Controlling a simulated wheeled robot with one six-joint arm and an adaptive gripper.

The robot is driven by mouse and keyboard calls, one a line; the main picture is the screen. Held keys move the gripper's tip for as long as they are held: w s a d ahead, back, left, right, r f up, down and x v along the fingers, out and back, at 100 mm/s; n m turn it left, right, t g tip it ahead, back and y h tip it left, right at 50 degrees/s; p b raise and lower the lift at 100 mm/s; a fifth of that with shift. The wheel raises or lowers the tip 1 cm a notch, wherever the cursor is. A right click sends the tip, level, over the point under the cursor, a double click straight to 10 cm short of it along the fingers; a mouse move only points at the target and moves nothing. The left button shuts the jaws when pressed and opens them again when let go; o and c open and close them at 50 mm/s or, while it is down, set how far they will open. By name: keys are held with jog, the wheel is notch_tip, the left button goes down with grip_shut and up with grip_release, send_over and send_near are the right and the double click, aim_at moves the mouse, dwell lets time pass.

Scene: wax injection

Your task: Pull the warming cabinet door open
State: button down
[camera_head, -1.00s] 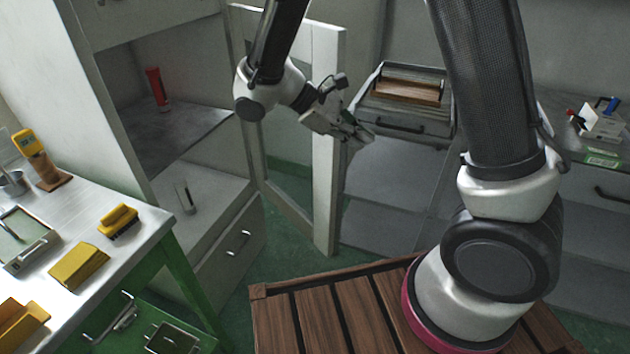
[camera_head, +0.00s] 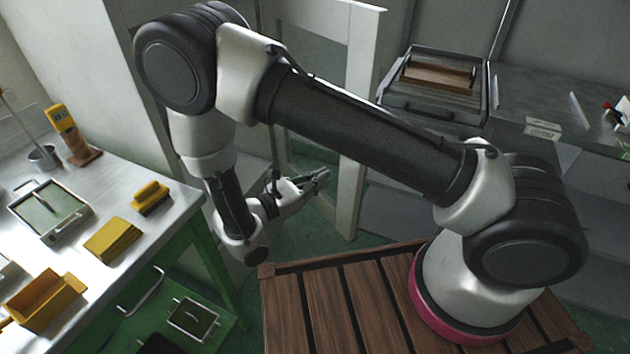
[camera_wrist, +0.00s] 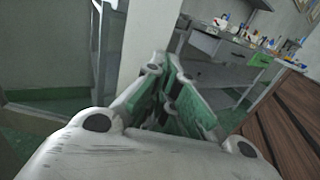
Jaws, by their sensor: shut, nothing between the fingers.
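The warming cabinet door (camera_head: 362,120) is a pale framed panel with a glass pane. It stands swung out from the cabinet (camera_head: 110,60), with its thick free edge toward the right in the head view. My gripper (camera_head: 323,176) is shut and empty, low beside the door, its fingertips just left of the free edge in the picture. I cannot tell whether they touch the door. In the wrist view my gripper (camera_wrist: 172,68) points forward, with a pale upright that looks like the door edge (camera_wrist: 147,35) just behind the fingertips. My arm hides most of the cabinet opening.
A metal-topped green bench (camera_head: 180,205) with yellow blocks and a framed tray (camera_head: 50,212) stands at the left, close to my forearm. A grey counter (camera_head: 530,100) with an open drawer-like box (camera_head: 440,80) is at the right. Green floor shows between.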

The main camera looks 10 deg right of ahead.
jog(key=x, duration=0.9)
jog(key=shift+d, duration=0.35)
jog(key=shift+w, duration=0.15)
